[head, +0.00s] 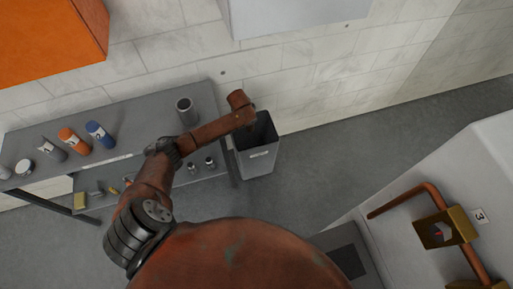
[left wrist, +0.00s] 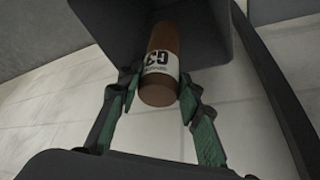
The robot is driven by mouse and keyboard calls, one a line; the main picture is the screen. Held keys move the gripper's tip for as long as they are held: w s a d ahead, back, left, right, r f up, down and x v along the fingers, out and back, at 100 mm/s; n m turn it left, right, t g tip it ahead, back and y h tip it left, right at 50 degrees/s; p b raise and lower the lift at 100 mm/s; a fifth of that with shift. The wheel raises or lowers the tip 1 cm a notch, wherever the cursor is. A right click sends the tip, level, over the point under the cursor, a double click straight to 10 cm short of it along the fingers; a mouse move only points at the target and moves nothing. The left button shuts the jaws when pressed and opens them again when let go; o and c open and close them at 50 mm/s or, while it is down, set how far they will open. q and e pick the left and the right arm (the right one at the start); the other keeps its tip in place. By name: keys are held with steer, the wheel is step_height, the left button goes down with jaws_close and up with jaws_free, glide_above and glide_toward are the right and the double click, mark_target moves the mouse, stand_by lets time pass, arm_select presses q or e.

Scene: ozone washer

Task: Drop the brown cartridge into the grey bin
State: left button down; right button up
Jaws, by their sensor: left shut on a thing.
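The brown cartridge (left wrist: 158,60), a cylinder with a white label, is held between the green-padded fingers of my left gripper (left wrist: 157,86) in the left wrist view. A dark box-like shape lies behind the cartridge's far end; it looks like the bin, but I cannot tell how far inside the cartridge is. My right gripper is not in view.
A grey shelf (head: 135,108) left of the bin holds a grey cup (head: 186,111), an orange canister (head: 74,141), a blue canister (head: 99,134) and other items. An orange cabinet (head: 45,40) hangs above. White equipment with a copper pipe (head: 404,197) stands at right. Floor right of the bin is clear.

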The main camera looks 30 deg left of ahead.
arm_select(q)
steer(key=shift+f, duration=0.15)
steer(key=c, duration=1.3)
jaws_free()
steer(key=shift+f, duration=0.1)
steer(key=v, duration=1.2)
steer(key=shift+s, duration=0.15)
